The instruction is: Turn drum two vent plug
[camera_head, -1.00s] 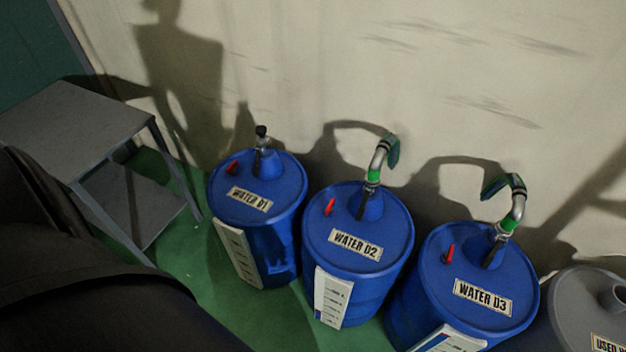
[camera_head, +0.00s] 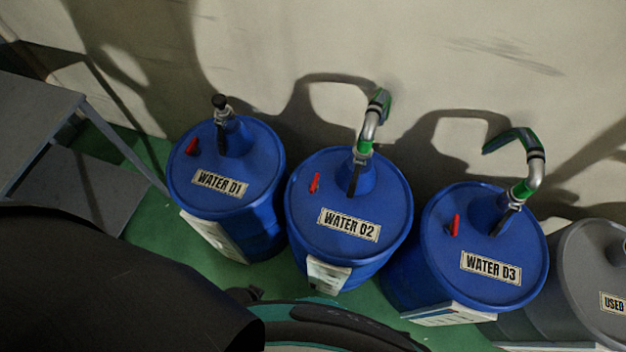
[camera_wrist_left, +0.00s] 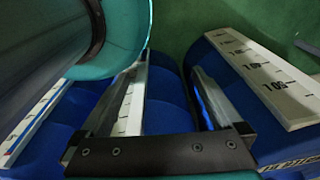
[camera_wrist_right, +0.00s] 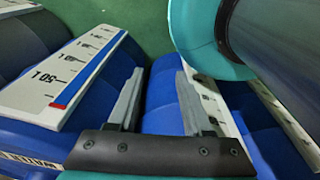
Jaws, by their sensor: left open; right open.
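Drum two (camera_head: 385,215), a blue drum labelled WATER D2, stands in the middle of the head view. Its red vent plug (camera_head: 315,183) sits upright on the lid, left of the metal pipe with a green band (camera_head: 366,140). No gripper shows in the head view. In the left wrist view my left gripper (camera_wrist_left: 170,72) is open and empty, its fingers apart above blue drum sides. In the right wrist view my right gripper (camera_wrist_right: 158,80) is also open and empty over blue drum sides. Neither wrist view shows a red plug.
Drum WATER D1 (camera_head: 255,175) stands to the left and WATER D3 (camera_head: 450,240) to the right, each with a red plug. A grey drum (camera_head: 585,265) is at far right, a grey table (camera_head: 35,115) at left. The wall is close behind the drums.

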